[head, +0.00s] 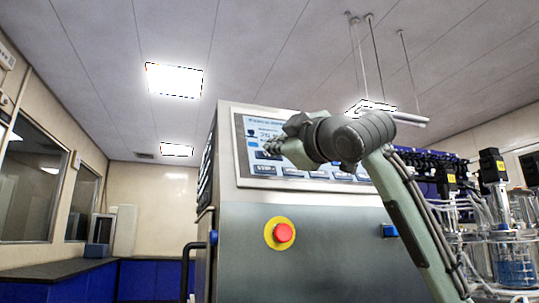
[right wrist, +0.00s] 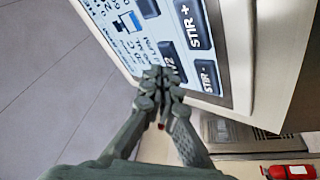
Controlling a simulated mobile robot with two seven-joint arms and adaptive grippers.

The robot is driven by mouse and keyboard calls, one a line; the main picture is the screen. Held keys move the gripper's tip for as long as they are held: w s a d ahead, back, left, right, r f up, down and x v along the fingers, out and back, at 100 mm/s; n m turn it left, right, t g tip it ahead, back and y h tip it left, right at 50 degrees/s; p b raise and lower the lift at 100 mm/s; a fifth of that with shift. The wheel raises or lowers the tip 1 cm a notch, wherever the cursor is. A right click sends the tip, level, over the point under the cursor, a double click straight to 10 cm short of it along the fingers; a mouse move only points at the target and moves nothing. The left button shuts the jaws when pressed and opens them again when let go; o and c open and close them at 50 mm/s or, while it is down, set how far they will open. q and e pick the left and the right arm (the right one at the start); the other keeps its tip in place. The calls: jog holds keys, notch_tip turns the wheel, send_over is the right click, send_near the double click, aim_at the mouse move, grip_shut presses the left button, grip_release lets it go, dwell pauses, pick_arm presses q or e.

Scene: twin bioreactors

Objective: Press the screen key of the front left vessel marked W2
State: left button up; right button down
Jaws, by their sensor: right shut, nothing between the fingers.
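The touch screen (head: 320,172) is set in the upper front of the steel cabinet, with a row of dark keys along its lower edge. My right gripper (head: 268,149) is shut and empty, in front of the screen's left part, and hides some of it. In the right wrist view, the shut fingertips (right wrist: 158,84) are beside a dark key with a partly hidden label ending in "W2" (right wrist: 171,62). Keys labelled "STIR +" (right wrist: 195,24) stand nearby. I cannot tell whether the fingertips touch the screen. My left gripper is not in view.
A red stop button (head: 283,233) on a yellow ring sits on the cabinet (head: 330,265) below the screen. Glass vessels (head: 514,262) with tubing stand at the right. A dark-topped blue bench (head: 60,275) runs along the left wall.

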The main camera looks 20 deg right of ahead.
jog(key=shift+w+f, duration=0.2)
jog(key=shift+w, duration=0.15)
dwell(0.6)
jog(key=shift+s+r, duration=0.1)
jog(key=shift+s+r+p, duration=0.3)
jog(key=shift+s, duration=0.3)
jog(key=shift+s+d+r, duration=0.1)
jog(key=shift+s+r, duration=0.35)
jog(key=shift+s, duration=0.25)
jog(key=shift+s+a+r, duration=0.1)
jog(key=shift+s+r, duration=0.3)
jog(key=shift+s, duration=0.35)
jog(key=shift+s+d+r, duration=0.1)
jog(key=shift+s+r, duration=0.35)
jog(key=shift+s, duration=0.25)
